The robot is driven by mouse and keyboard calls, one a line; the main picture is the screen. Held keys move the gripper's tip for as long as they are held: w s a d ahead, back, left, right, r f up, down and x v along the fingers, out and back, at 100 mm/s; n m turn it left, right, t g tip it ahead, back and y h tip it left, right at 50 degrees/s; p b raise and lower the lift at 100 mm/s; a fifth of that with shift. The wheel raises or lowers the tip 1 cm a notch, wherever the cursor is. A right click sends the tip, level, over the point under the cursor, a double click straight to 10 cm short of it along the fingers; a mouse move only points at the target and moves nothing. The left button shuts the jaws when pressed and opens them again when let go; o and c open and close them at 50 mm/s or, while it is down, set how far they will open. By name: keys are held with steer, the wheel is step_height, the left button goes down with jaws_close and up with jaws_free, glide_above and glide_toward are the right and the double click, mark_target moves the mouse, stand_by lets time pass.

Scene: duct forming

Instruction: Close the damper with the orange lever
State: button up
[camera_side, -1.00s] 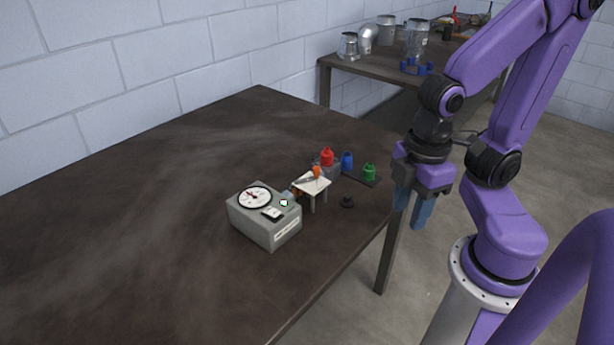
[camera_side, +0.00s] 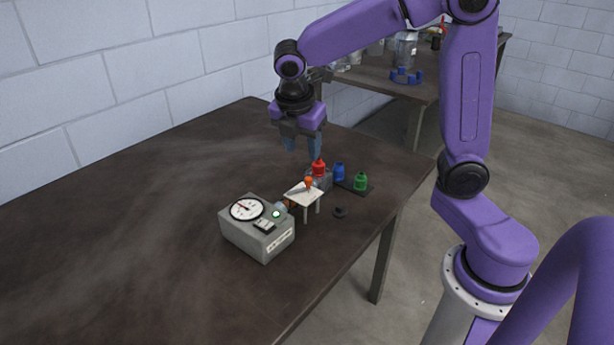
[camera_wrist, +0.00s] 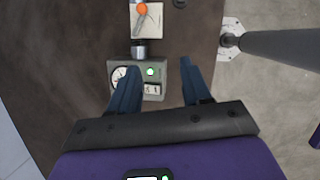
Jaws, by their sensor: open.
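The orange lever (camera_side: 308,183) has a round orange knob and sits over a small white plate (camera_side: 301,195) on legs, on the dark table. In the wrist view the orange lever (camera_wrist: 141,9) is near the top edge, with its thin arm angled across the white plate (camera_wrist: 147,24). The damper's inside is hidden. My gripper (camera_side: 302,148) is above the table, behind the lever in the side view, with fingers pointing down. In the wrist view my gripper (camera_wrist: 159,62) is open and empty, its blue fingers apart and clear of the lever.
A grey gauge box (camera_side: 270,247) with a dial and a green light stands left of the plate. A small black piece (camera_side: 340,212) lies near the front edge. The table's left is clear.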

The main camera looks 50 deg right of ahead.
steer(key=w+d+n, duration=0.1)
steer(key=w+d, duration=0.1)
steer(key=w, duration=0.2)
glide_toward(308, 179)
steer(key=shift+h, duration=0.4)
steer(key=x, duration=0.8)
steer(key=shift+a+f, duration=0.25)
steer(key=shift+f, duration=0.15)
jaws_close()
